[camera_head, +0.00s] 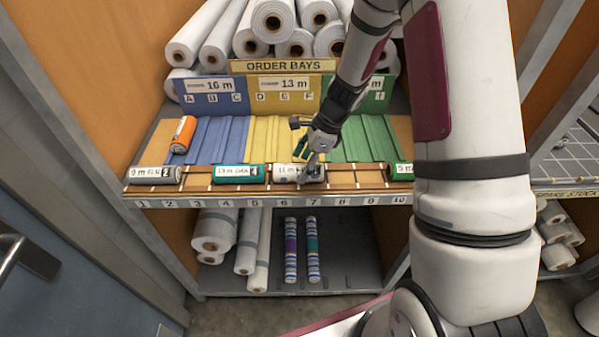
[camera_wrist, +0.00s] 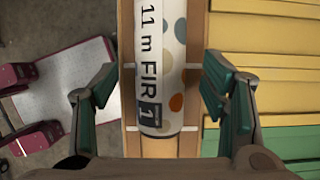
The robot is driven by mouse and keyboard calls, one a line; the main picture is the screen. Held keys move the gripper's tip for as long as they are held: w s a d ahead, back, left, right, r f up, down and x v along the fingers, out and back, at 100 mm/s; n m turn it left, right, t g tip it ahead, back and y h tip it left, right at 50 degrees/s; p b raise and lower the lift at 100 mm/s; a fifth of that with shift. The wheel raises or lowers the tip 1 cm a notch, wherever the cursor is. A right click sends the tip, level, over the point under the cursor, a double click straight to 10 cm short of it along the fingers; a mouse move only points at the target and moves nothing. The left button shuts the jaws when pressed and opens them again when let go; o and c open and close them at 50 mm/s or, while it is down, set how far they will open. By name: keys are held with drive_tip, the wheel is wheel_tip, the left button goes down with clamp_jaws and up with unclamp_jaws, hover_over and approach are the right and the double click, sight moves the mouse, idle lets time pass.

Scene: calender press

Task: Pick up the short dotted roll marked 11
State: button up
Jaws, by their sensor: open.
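The short dotted roll (camera_head: 289,172) lies on the front ledge above numbers 6 and 7. It is white with coloured spots. In the wrist view the roll (camera_wrist: 152,60) reads "11 m FIR" with a 1 in a dark box, and its far end runs out of the picture. My gripper (camera_head: 313,164) is over the right end of this roll and hides part of it. In the wrist view my gripper (camera_wrist: 160,82) is open, one finger on each side of the roll, with gaps between. I cannot tell how high the fingertips are above the ledge.
On the same ledge lie a white roll (camera_head: 155,174), a teal roll (camera_head: 238,173) and a green roll (camera_head: 402,171). An orange roll (camera_head: 183,134) lies in the blue bay. Yellow and green bays (camera_head: 371,138) rise behind. Long white rolls (camera_head: 273,20) are stacked above.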

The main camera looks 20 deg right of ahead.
drive_tip(key=shift+x, duration=1)
drive_tip(key=c, duration=1.3)
drive_tip(key=shift+o, duration=0.2)
drive_tip(key=shift+r, duration=0.15)
